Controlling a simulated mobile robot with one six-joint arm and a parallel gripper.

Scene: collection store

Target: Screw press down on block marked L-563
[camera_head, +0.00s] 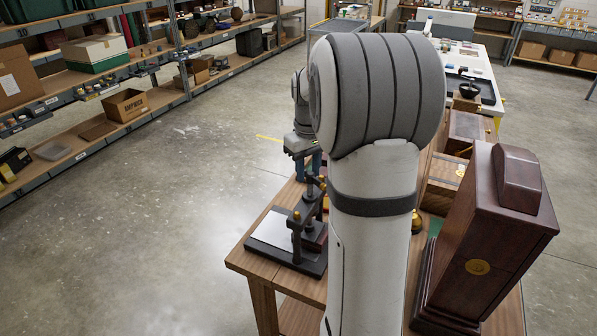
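A small black screw press (297,229) with brass-coloured knobs stands on a black base at the near left end of the wooden table (262,285). A white sheet (270,229) lies on the base, left of the press frame. A dark reddish block-like shape (318,243) shows low at the press, partly hidden by my arm. No marking L-563 can be read. My gripper (309,172) points down just behind and above the press top, partly hidden. Its fingertips are too small and covered to tell open from shut, or whether they touch the press.
A tall dark wooden case (484,240) stands at the table's right, close to my arm. Wooden boxes (443,183) stand behind it. Shelves (80,85) line the left wall. The concrete floor (165,215) left of the table is clear.

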